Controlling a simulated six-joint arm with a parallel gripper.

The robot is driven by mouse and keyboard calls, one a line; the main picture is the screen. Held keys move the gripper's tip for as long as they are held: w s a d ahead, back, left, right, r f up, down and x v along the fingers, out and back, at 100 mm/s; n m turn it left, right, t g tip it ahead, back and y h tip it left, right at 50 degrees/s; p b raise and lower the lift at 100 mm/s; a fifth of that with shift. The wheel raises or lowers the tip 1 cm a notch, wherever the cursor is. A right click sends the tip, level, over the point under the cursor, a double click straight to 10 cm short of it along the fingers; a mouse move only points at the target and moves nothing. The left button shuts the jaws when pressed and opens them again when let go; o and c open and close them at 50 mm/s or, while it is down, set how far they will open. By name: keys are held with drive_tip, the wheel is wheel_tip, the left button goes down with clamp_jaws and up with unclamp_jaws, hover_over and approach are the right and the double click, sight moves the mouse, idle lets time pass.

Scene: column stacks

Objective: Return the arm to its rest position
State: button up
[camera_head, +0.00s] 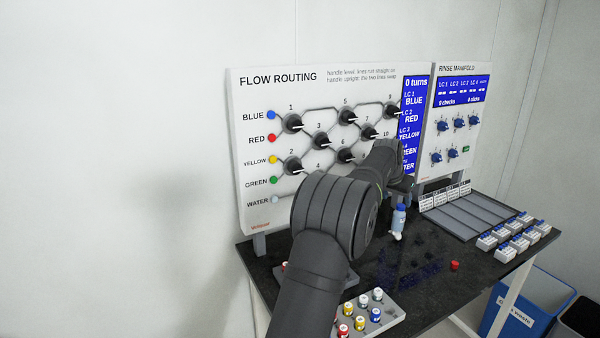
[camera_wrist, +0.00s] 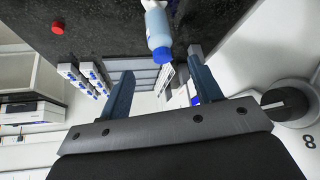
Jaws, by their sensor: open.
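My dark grey arm reaches from the bottom of the head view up toward the flow routing panel (camera_head: 330,110). My gripper (camera_head: 403,186) is small and partly hidden there, in front of the panel's lower right. In the wrist view my gripper (camera_wrist: 160,62) has its two blue-grey fingers spread apart, with nothing clasped between them. A pale bottle with a blue cap (camera_head: 398,220) stands on the black table just below the gripper. It also shows in the wrist view as a bottle (camera_wrist: 158,28) beyond the gap between the fingertips; the exact distance is unclear.
A rack of small capped vials (camera_head: 385,318) stands at the table's front. A red cap (camera_head: 455,265) lies on the table. White blocks (camera_head: 510,240) and a grey slotted tray (camera_head: 465,215) are at right. The rinse manifold (camera_head: 457,125) stands behind. A blue bin (camera_head: 525,305) is beside the table.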

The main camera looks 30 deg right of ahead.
sight(404, 207)
drive_tip(key=x, duration=1.1)
drive_tip(key=shift+d+f, duration=0.1)
drive_tip(key=shift+f, duration=0.2)
drive_tip(key=shift+r, duration=0.15)
drive_tip(key=v, duration=1.2)
drive_tip(key=x, duration=1.2)
drive_tip(key=r, duration=0.2)
drive_tip(key=s+r, duration=0.1)
drive_tip(key=r, duration=0.1)
drive_tip(key=shift+r, duration=0.25)
drive_tip(key=shift+s+r, duration=0.2)
